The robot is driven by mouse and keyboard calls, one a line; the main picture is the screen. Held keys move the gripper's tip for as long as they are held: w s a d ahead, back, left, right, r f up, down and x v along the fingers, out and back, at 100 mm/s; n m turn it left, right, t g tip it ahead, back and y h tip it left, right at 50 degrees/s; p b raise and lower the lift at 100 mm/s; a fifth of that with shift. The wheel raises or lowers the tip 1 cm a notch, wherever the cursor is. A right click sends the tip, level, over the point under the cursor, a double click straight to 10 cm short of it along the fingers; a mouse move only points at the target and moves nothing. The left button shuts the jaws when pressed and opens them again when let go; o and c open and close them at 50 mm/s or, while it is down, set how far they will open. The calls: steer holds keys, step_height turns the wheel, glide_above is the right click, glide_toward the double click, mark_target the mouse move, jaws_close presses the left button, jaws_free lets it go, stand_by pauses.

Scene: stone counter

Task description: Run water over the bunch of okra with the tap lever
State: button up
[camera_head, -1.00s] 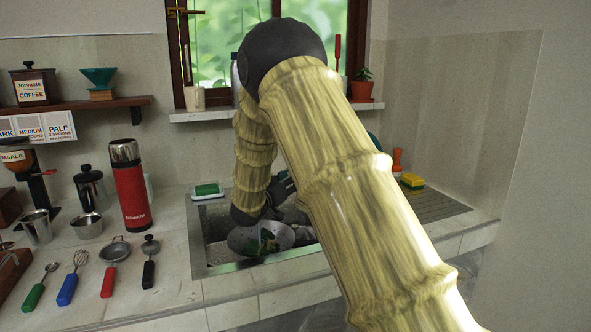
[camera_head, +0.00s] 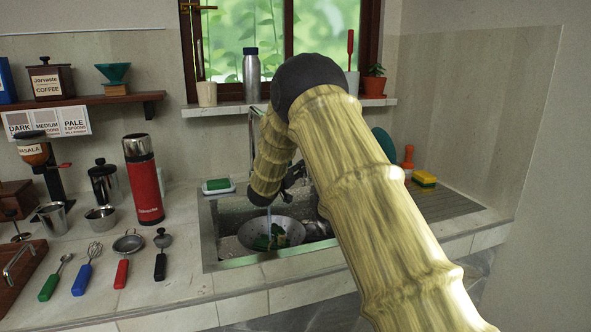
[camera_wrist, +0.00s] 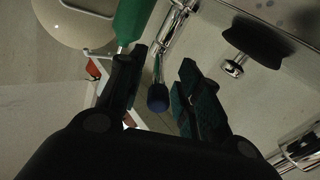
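A metal colander (camera_head: 291,229) sits in the sink, with the green okra (camera_head: 270,241) inside it. A thin pale vertical stream that looks like water (camera_head: 269,221) falls onto the okra. The tap spout (camera_head: 252,122) shows behind my arm. In the wrist view, a chrome tap lever (camera_wrist: 161,66) with a dark blue tip lies between my gripper's fingers (camera_wrist: 163,60). The fingers are apart, and I see no clear grip on the lever. In the head view my gripper (camera_head: 293,176) is mostly hidden behind my arm, above the sink's back edge.
A red flask (camera_head: 144,180) and several utensils stand or lie on the left counter. A sponge (camera_head: 424,178) and a red-handled plunger-like item (camera_head: 408,160) are at the right. A steel bottle (camera_head: 251,75) stands on the sill.

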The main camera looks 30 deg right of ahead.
steer(key=shift+w+d, duration=0.2)
steer(key=shift+d, duration=0.2)
jaws_close()
